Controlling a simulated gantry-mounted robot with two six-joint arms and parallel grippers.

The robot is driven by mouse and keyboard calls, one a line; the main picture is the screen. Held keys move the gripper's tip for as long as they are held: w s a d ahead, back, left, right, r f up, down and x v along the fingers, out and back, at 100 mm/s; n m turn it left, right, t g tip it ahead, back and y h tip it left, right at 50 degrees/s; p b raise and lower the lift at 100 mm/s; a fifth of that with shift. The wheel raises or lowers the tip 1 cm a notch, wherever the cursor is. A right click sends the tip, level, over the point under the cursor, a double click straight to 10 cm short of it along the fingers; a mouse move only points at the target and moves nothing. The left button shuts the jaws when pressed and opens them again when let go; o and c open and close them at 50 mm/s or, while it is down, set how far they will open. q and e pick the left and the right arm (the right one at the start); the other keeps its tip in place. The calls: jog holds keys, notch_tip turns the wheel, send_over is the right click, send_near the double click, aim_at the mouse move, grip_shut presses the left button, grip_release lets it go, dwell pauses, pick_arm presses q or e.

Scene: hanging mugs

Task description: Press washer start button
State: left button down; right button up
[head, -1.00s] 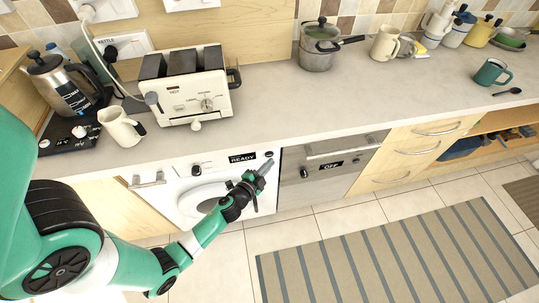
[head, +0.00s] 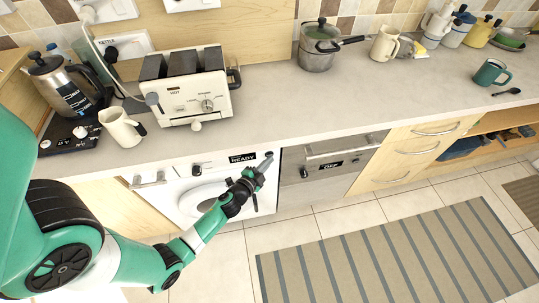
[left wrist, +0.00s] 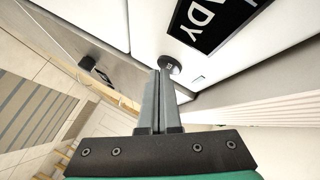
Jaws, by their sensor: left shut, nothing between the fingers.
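The white washer (head: 178,176) stands under the counter, with a round door on its front and a black display (head: 243,158) reading READY. A small dark round button (head: 268,154) sits right of the display. It also shows in the left wrist view (left wrist: 172,63), next to the end of the display. My left gripper (head: 267,162) is shut and empty. Its fingertips (left wrist: 160,73) are right at the button and overlap its lower edge in the left wrist view. I cannot tell whether they touch it. My right gripper is not in view.
A dishwasher (head: 322,172) reading OFF stands right of the washer. The counter (head: 290,105) above carries a toaster (head: 187,88), a cream jug (head: 122,127) and a pot (head: 318,48). A striped rug (head: 390,255) lies on the open floor.

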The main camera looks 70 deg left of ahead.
pick_arm(q)
jog(key=shift+a, duration=0.1)
dwell(0.4)
jog(key=shift+d+f, duration=0.1)
jog(key=shift+d, duration=0.25)
jog(key=shift+s+d+b, duration=0.1)
jog(key=shift+d+b, duration=0.25)
jog(key=shift+d, duration=0.05)
jog(key=shift+d, duration=0.1)
jog(key=d+b, duration=0.2)
jog(key=d, duration=0.1)
jog(key=d+b, duration=0.1)
jog(key=shift+s+d, duration=0.35)
dwell(0.5)
